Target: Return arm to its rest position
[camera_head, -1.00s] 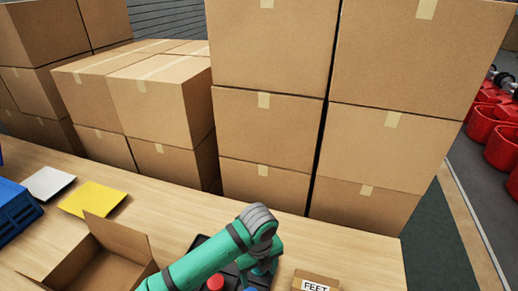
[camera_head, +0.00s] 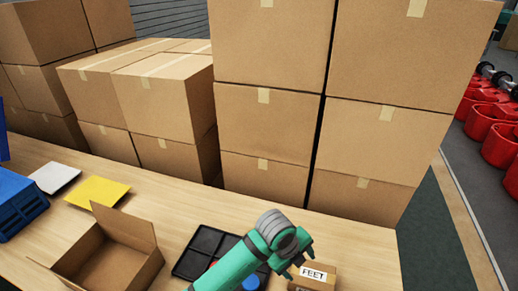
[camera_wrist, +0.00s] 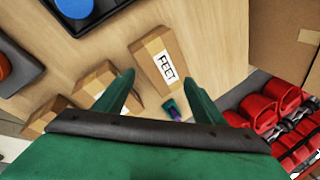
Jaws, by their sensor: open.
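My green arm reaches over the wooden table from the bottom of the head view. My gripper (camera_head: 299,262) is beside the small cardboard box labelled FEET (camera_head: 318,285). The wrist view shows my gripper (camera_wrist: 159,78) with its two green fingers spread and nothing held between them. The FEET box (camera_wrist: 152,48) lies beyond the fingertips there, and I cannot tell whether they touch it.
A black tray (camera_head: 203,246) with red and blue round pieces lies partly behind my arm. An open carton (camera_head: 135,270), a yellow sheet (camera_head: 98,191) and a blue crate (camera_head: 20,208) are on the left. Tall box stacks (camera_head: 264,125) stand behind the table.

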